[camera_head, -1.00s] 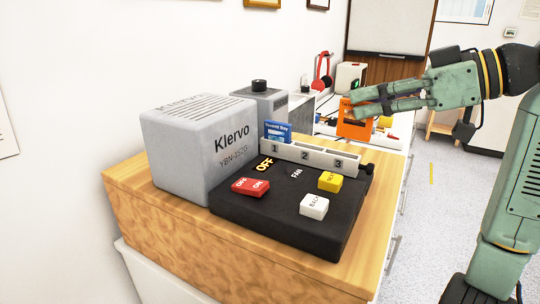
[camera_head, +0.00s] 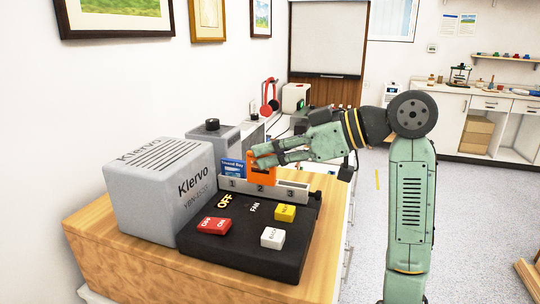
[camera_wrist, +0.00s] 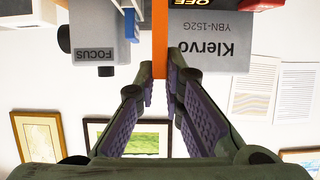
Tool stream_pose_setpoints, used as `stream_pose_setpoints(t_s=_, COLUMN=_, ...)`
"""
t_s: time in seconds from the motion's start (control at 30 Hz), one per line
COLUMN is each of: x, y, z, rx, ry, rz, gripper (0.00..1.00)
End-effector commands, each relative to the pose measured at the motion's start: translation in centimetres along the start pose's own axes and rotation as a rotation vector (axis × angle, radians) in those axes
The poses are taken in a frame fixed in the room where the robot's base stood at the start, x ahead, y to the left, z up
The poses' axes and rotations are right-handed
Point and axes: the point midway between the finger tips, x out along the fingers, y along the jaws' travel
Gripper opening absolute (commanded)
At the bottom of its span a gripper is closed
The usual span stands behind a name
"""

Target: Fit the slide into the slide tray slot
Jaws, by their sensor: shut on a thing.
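The orange slide (camera_head: 262,180) is held upright in my gripper (camera_head: 258,157) at the slide tray (camera_head: 291,191), around slot 2. Its lower edge is at the tray's top; I cannot tell whether it is in the slot. The wrist view shows the slide (camera_wrist: 160,45) edge-on between the finger pads of my gripper (camera_wrist: 164,72). A blue slide (camera_head: 231,168) with white lettering stands in slot 1, just left of the orange one. Slot 3 looks empty. The tray is grey, numbered 1 to 3, on the projector's black base (camera_head: 262,228).
The grey Klervo projector body (camera_head: 165,190) stands left of the tray. A grey block with a black knob (camera_head: 212,124) is behind it; red (camera_head: 214,225), yellow (camera_head: 285,213) and white (camera_head: 272,238) buttons are in front. Free floor lies to the right.

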Motion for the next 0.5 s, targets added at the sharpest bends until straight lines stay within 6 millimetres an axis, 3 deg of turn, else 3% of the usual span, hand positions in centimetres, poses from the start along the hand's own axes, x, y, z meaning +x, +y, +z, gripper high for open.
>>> stream_pose_setpoints(t_s=0.1, x=0.5, y=1.9, z=-0.2, rx=0.002, ry=-0.001, rz=0.000, gripper=0.00)
stream_pose_setpoints(t_s=0.4, x=1.3, y=4.2, z=-0.3, rx=0.002, ry=-0.001, rz=0.001, gripper=0.00)
stream_pose_setpoints(t_s=0.5, x=2.0, y=4.0, z=1.6, rx=0.003, ry=0.000, rz=0.001, gripper=0.00)
